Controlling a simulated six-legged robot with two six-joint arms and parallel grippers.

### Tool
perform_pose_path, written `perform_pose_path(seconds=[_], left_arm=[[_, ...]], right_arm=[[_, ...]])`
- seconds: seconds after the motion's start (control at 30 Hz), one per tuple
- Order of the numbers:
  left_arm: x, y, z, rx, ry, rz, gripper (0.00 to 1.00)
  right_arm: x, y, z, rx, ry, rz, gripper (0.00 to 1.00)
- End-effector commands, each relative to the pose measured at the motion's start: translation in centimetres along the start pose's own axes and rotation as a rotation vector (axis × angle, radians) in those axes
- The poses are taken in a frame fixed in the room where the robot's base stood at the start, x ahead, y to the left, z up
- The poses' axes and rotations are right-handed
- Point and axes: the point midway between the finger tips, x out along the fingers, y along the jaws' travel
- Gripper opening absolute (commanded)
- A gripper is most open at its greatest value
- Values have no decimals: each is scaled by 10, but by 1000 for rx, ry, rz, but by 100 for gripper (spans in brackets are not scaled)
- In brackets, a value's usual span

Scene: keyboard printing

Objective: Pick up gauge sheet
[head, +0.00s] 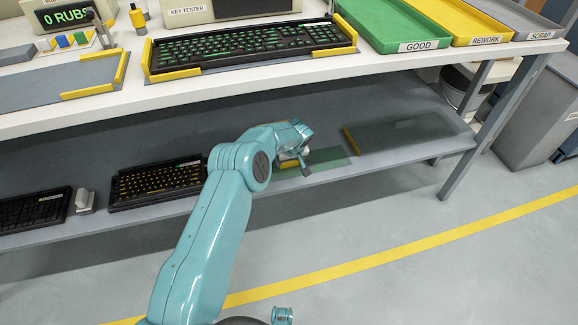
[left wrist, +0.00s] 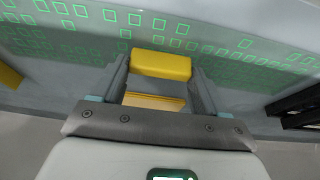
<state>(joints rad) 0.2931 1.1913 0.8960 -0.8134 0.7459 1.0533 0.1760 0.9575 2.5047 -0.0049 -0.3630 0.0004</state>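A see-through green gauge sheet (head: 330,157) lies on the lower shelf. In the left wrist view, green key outlines (left wrist: 175,28) show across it, with a yellow grip block (left wrist: 160,65) at its near side. My left gripper (head: 298,164) is at the sheet's near left end. In the left wrist view, the left gripper (left wrist: 160,72) has one finger on each side of the yellow block. The fingers stand close to the block's ends, but I cannot tell whether they press on it. Another yellow surface (left wrist: 155,100) shows between the fingers, nearer the palm.
A second, greyer clear sheet (head: 405,130) with a yellow edge lies farther right on the shelf (head: 300,102). Two dark keyboards (head: 155,184) (head: 35,210) lie at left. The bench above holds a keyboard (head: 255,50) in a yellow-cornered fixture and trays (head: 408,24).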

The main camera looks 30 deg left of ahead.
Motion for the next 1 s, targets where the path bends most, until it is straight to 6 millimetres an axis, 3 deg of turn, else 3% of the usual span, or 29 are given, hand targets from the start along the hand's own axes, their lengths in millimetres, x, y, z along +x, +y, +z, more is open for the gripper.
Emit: perform_pose_path(seconds=[0.37,0.6,0.77,1.0], left_arm=[[-6,0,-3,0,2,1,37],[-40,1,-17,0,2,2,37],[-48,0,16,7,-3,-1,37],[-72,1,80,9,0,3,37]], right_arm=[[-2,-1,0,0,0,0,43],[-15,-5,0,0,0,0,43],[-17,-6,0,0,0,0,43],[-14,-5,0,0,0,0,43]])
